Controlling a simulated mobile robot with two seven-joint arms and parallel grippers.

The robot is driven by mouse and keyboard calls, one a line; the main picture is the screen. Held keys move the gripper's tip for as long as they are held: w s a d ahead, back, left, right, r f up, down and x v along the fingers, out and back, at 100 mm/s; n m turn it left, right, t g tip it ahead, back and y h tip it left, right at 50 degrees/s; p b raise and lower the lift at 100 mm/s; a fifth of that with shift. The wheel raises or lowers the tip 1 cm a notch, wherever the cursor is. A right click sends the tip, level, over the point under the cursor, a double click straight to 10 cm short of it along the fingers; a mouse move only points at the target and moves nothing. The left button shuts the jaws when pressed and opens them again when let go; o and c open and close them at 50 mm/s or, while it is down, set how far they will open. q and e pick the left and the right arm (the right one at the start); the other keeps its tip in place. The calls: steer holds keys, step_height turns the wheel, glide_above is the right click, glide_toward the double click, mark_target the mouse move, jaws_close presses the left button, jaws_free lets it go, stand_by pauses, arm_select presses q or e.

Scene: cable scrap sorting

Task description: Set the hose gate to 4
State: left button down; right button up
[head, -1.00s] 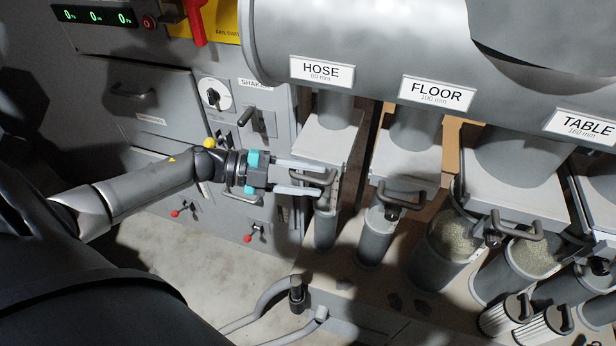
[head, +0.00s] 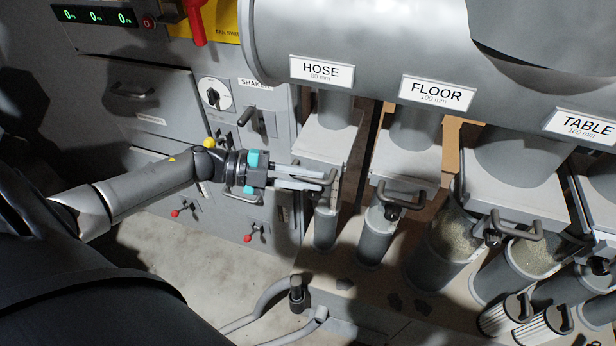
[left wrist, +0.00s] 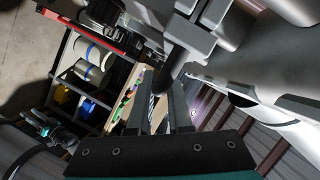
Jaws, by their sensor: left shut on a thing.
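The hose gate (head: 318,145) is a grey plate on the pipe under the HOSE label (head: 321,71) in the head view. Its dark bar handle (head: 330,184) sticks out at the front lower edge. My left gripper (head: 322,180) comes in from the left and its fingers are shut on that handle. In the left wrist view my left gripper (left wrist: 165,112) has its two fingers around a dark bar. The gate's scale cannot be read.
The floor gate (head: 405,160) stands to the right with its own handle (head: 400,196), and more gates stand beyond. Cabinet drawers (head: 150,110) and a shaker lever (head: 246,116) are at the left. Hoses (head: 265,305) lie below.

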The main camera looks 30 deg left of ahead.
stand_by(0.8)
arm_select(q)
steer(key=s+d+p, duration=0.3)
steer(key=s+p, duration=0.5)
steer(key=s, duration=0.4)
steer(key=shift+s+f, duration=0.1)
steer(key=c, duration=0.9)
jaws_free()
steer(key=shift+s, duration=0.1)
steer(key=shift+o, duration=0.3)
steer(key=shift+a, duration=0.1)
